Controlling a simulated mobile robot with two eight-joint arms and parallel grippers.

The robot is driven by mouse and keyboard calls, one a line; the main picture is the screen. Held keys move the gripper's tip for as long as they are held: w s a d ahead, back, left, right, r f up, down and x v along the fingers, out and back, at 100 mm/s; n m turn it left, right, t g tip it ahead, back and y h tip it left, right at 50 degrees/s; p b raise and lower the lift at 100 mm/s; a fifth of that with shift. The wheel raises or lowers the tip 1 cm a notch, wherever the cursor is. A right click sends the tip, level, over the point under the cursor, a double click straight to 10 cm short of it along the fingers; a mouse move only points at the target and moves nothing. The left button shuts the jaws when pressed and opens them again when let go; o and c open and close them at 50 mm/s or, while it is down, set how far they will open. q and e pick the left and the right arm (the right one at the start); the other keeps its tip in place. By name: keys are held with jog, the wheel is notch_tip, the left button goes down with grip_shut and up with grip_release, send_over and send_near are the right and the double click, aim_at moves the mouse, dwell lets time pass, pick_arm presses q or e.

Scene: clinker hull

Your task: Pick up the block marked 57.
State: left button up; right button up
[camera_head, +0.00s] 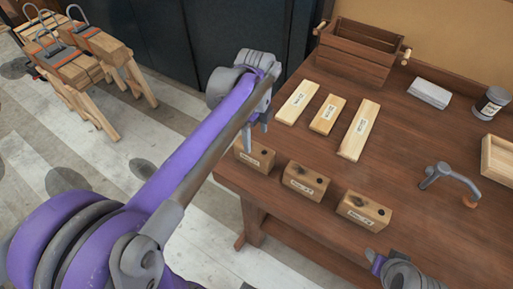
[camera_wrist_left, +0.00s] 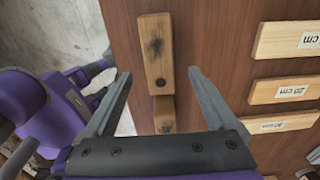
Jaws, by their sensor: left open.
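Three wooden blocks stand along the table's near edge in the head view: a left block (camera_head: 254,155), a middle block (camera_head: 305,181) and a right block (camera_head: 364,210). Each has a white label on its front and a dark hole on top. The labels are too small to read, so I cannot tell which is marked 57. My left gripper (camera_head: 258,130) is open and empty above the left block. In the left wrist view, a block (camera_wrist_left: 156,48) lies ahead between the open fingers (camera_wrist_left: 161,73), and a second block (camera_wrist_left: 164,115) shows partly beyond the gripper's body.
Three pale labelled strips (camera_head: 297,102) lie behind the blocks. A slatted wooden crate (camera_head: 358,50), grey block (camera_head: 429,93), dark can (camera_head: 491,102), grey hooked tool (camera_head: 450,178) and pale box (camera_head: 499,158) occupy the table (camera_head: 425,140). Wooden trestles (camera_head: 80,55) stand on the floor.

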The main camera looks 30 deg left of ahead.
aim_at(255, 150)
pick_arm(q)
jog(key=f, duration=0.2)
jog(key=s+f, duration=0.1)
jog(key=shift+d+f, duration=0.15)
jog(key=shift+f, duration=0.2)
jog(key=f, duration=0.3)
jog(key=w+a+f, duration=0.1)
jog(key=f, duration=0.1)
jog(key=shift+f, duration=0.3)
jog(key=shift+c, duration=0.2)
grip_shut()
